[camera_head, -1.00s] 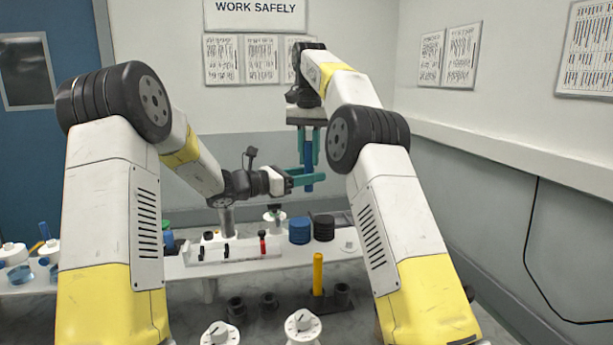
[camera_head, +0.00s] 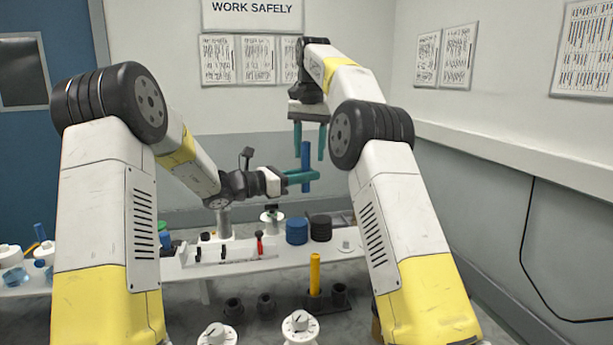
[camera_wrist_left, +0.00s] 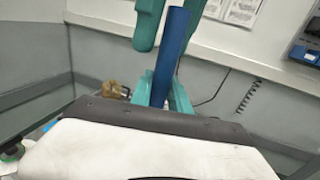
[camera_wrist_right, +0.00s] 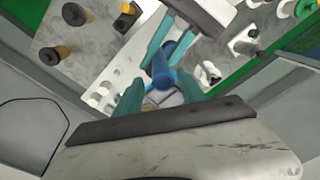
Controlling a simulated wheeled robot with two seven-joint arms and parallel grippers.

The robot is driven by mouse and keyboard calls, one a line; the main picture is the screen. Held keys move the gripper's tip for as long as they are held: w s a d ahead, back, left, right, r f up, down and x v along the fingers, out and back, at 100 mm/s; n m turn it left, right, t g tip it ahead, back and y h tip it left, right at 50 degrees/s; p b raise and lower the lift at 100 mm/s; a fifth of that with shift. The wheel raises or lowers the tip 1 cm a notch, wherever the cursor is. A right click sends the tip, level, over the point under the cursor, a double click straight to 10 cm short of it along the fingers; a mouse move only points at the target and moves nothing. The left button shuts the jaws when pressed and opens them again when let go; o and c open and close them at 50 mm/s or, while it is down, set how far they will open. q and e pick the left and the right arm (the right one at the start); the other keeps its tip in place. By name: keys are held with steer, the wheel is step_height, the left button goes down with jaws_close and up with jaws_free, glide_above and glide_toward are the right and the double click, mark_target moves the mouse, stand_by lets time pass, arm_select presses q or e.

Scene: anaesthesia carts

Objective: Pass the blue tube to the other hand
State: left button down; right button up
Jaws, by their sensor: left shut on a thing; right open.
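The blue tube (camera_head: 306,166) stands upright above the bench in the head view. My left gripper (camera_head: 303,177) is shut on it from the left, low on the tube. My right gripper (camera_head: 310,142) points down from above, open, with one finger on each side of the tube's upper part. In the left wrist view the tube (camera_wrist_left: 171,55) rises from between the left fingers, and the right gripper's fingers show beside it. In the right wrist view the tube (camera_wrist_right: 163,66) is seen end-on between the open right fingers.
Below is a white bench (camera_head: 270,263) with a white rack, a blue cylinder (camera_head: 297,231) and a black cylinder (camera_head: 320,228). A yellow tube (camera_head: 315,273) stands in front, near black holders and white knobs. The air around the grippers is clear.

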step_height(320, 180, up, 3)
steer(key=w+d+t, duration=0.2)
steer(key=d, duration=0.1)
steer(key=s+d+r+n+t+y, duration=0.1)
steer(key=s+d+r, duration=0.15)
steer(key=s, duration=0.55)
steer(key=s+d+r+n, duration=0.1)
steer(key=s+d, duration=0.3)
steer(key=s, duration=0.4)
steer(key=s+f+n+t, duration=0.1)
steer(key=s+f, duration=0.7)
steer(key=s, duration=0.3)
steer(key=s+f+n+t, duration=0.1)
steer(key=s+f, duration=0.7)
steer(key=s, duration=0.3)
steer(key=shift+s+d+y, duration=0.15)
steer(key=shift+d+y, duration=0.25)
steer(key=shift+d, duration=0.05)
steer(key=shift+f, duration=0.1)
